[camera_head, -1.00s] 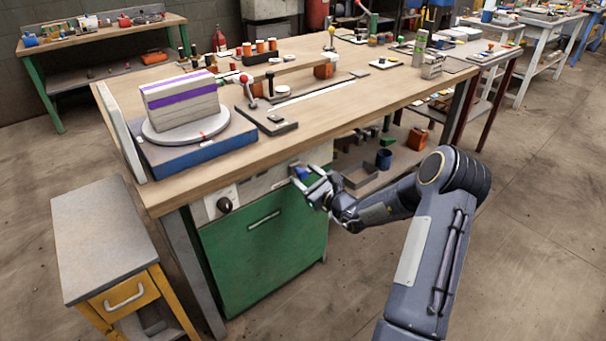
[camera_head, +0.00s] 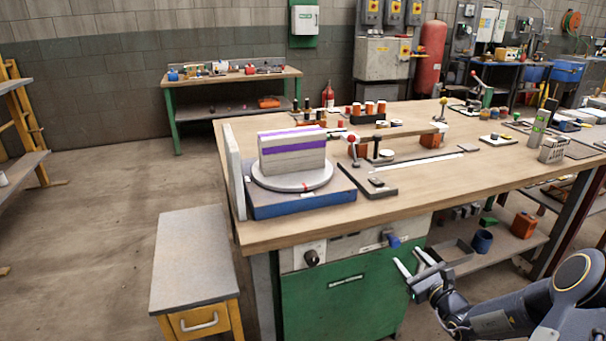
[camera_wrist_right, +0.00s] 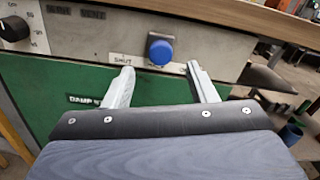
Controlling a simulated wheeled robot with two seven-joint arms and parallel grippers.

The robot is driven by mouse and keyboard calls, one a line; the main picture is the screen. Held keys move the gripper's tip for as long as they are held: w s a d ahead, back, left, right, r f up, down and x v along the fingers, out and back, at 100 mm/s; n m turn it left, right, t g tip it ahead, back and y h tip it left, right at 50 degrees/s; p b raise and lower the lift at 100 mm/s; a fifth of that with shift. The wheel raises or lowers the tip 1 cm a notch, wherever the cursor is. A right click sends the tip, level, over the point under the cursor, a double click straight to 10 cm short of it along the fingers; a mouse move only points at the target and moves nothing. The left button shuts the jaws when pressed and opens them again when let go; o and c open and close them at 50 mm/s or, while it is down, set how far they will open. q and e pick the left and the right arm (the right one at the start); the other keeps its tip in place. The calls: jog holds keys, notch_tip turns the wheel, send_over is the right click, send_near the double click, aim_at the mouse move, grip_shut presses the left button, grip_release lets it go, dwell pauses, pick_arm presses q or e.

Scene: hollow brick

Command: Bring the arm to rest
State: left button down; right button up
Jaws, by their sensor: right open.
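My right gripper (camera_head: 413,264) is open and empty in front of the workbench's control panel, in the lower right of the head view. Its two fingers (camera_wrist_right: 160,80) point at the panel in the right wrist view. A blue push knob (camera_head: 393,241) sits on the panel just beyond the fingertips. In the right wrist view the knob (camera_wrist_right: 160,52) appears between and past the fingers, with nothing held. My left gripper is not in view. A pale block with a purple band (camera_head: 292,150) stands on a round turntable (camera_head: 265,182) on the bench.
The workbench top (camera_head: 420,197) overhangs the panel above my gripper. A green cabinet door (camera_head: 340,300) is below it. A shelf with a blue cup (camera_head: 482,241) and a grey tray (camera_head: 452,251) lies to the right. A small grey side table (camera_head: 192,255) stands left; floor beyond is clear.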

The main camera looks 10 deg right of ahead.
jog(key=s+a+r+n+g+y, duration=0.35)
jog(key=a+n, duration=0.25)
jog(key=a, duration=0.2)
jog(key=s+a+r+n+g+y, duration=0.2)
jog(key=s+a+r+n+y, duration=0.1)
jog(key=a+r+n, duration=0.3)
jog(key=s+a+r+n+g+y, duration=0.3)
jog(key=a+n+y, duration=0.15)
jog(key=a, duration=0.45)
jog(key=s+a+n+g+h, duration=0.45)
jog(key=s+n, duration=0.45)
jog(key=s, duration=0.4)
jog(key=s+d+f+n+h, duration=0.4)
jog(key=s+n, duration=0.1)
jog(key=s, duration=0.3)
notch_tip(320, 180, up, 19)
jog(key=p, duration=1.9)
jog(key=shift+w+r+t, duration=0.15)
jog(key=shift+r+t, duration=0.05)
jog(key=shift+t, duration=0.1)
